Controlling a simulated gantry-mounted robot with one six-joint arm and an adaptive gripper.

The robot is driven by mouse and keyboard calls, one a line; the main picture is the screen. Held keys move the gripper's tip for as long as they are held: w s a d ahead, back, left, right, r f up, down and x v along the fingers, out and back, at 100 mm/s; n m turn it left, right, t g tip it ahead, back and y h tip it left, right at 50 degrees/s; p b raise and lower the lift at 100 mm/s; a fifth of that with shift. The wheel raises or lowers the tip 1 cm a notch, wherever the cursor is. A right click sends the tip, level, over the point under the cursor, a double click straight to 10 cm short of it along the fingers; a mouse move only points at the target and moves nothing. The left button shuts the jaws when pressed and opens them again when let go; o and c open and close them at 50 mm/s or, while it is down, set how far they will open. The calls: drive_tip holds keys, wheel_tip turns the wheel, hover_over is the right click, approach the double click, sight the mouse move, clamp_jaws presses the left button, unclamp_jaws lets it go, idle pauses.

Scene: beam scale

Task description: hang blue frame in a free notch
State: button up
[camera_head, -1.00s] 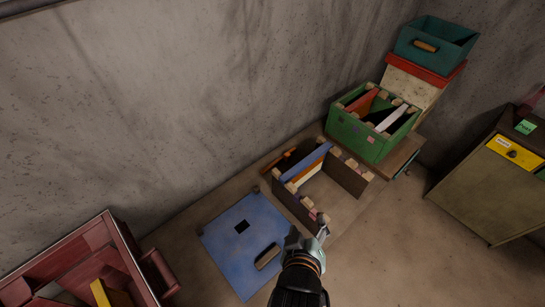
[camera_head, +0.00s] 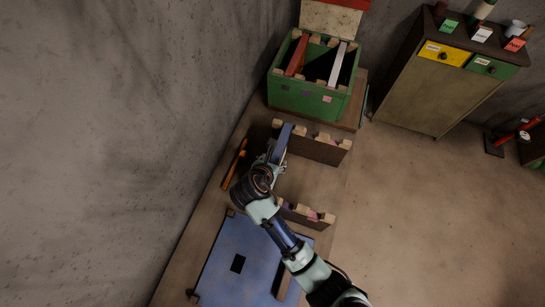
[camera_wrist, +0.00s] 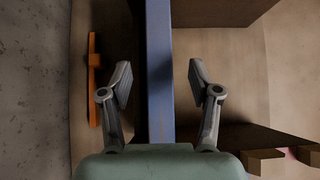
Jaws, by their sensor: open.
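The blue frame (camera_head: 283,143) shows edge-on as a long bar across the dark notched rack (camera_head: 318,148), its far end at the back board near the left. My arm hides its near end. In the wrist view the blue frame (camera_wrist: 159,60) runs between the two fingers of my gripper (camera_wrist: 161,78), with a gap on each side. My gripper (camera_head: 275,157) is open over the bar and not closed on it. The green box (camera_head: 308,100) has notched edges and holds a red frame (camera_head: 297,55) and a white frame (camera_head: 337,63), with gaps between them.
An orange bar-like piece (camera_head: 233,163) lies left of the rack, by the wall. A blue panel (camera_head: 225,265) with a square hole lies at the near end. A cabinet (camera_head: 420,90) stands at the right. The floor (camera_head: 400,200) between is clear.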

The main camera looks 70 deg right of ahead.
sight(275, 157)
drive_tip(key=x, duration=0.5)
drive_tip(key=shift+d, duration=0.1)
clamp_jaws()
